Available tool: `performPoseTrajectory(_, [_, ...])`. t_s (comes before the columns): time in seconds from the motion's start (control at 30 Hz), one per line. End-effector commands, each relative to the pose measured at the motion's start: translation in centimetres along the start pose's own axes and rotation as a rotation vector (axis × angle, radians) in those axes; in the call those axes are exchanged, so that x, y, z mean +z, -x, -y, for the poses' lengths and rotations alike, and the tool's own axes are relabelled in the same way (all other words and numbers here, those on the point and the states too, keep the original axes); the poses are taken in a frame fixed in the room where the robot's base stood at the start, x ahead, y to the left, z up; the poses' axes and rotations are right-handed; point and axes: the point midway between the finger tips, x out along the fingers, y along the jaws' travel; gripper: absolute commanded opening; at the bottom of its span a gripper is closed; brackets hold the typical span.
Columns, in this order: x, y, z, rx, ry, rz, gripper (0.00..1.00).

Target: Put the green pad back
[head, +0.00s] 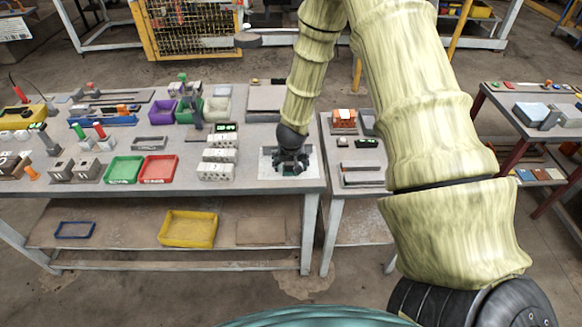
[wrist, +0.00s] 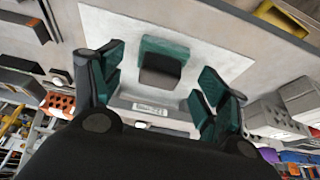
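The green pad (wrist: 166,46) lies on a pale sheet (wrist: 225,62) in the wrist view, between and a little beyond my fingertips. A dark block or dark face (wrist: 160,71) shows against its near side; I cannot tell which. My gripper (wrist: 160,66) is open, with green-faced fingers to the left and right and a gap to the pad on both sides. In the head view my gripper (head: 290,162) points down over the pale sheet (head: 267,172) at the right end of the main bench and hides most of the pad.
A grey labelled piece (wrist: 150,107) lies between my fingers, nearer the palm. White hollow blocks (head: 217,157) stand left of the sheet. Red (head: 158,169) and green (head: 123,170) trays lie farther left. A second bench (head: 355,185) with an orange brick (head: 343,119) stands to the right.

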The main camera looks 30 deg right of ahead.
Motion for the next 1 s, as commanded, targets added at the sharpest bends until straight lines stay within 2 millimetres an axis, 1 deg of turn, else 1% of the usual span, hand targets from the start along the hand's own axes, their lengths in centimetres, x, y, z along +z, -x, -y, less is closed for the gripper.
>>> performPoseTrajectory(0.5, [0.0,6.3,-0.1,0.002,0.002,-0.003,0.74])
performPoseTrajectory(0.7, [0.0,8.4,0.0,0.001,0.001,-0.002,0.74])
performPoseTrajectory(0.9, [0.1,9.2,-0.1,0.002,0.001,0.001,0.74])
performPoseTrajectory(0.97, [0.7,9.0,-0.1,0.007,0.009,0.006,0.74])
performPoseTrajectory(1.0, [1.3,8.6,-0.2,0.014,0.018,0.011,0.74])
